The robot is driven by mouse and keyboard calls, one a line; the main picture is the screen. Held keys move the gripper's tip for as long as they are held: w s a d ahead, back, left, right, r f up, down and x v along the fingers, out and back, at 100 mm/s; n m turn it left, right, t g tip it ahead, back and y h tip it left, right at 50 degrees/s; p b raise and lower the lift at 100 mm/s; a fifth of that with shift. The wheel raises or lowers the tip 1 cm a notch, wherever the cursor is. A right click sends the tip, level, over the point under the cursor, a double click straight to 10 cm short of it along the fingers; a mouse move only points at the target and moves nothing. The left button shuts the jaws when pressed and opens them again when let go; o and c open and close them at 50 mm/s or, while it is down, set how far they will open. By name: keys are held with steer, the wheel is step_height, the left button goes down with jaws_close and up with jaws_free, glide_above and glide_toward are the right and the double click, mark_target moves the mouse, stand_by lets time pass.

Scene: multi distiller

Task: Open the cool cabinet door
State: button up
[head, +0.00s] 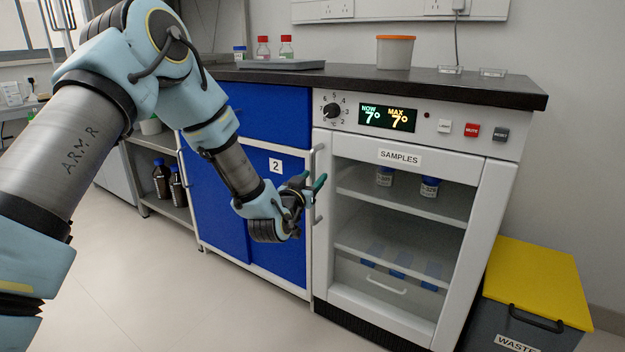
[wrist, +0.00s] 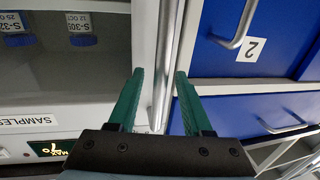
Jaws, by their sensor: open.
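The cool cabinet (head: 420,195) stands under the right end of the dark counter. Its white-framed glass door (head: 483,215), labelled SAMPLES, looks shut. The vertical metal door handle (head: 318,160) is on the door's left edge, partly hidden by my gripper. My gripper (head: 318,186) is open at the handle, with green fingers. In the wrist view, which looks turned over, the handle (wrist: 166,60) runs between the two fingers of my gripper (wrist: 158,72), with a gap on each side. I cannot tell how deep it sits between them.
A blue cabinet (head: 275,230) marked 2, with its own metal handle (wrist: 244,25), is directly left. A grey waste bin (head: 525,300) with a yellow lid stands right of the cool cabinet. Sample jars (head: 429,187) sit inside the cabinet. The floor in front is clear.

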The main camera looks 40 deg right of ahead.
steer(key=shift+c, duration=0.2)
jaws_close()
stand_by(1.1)
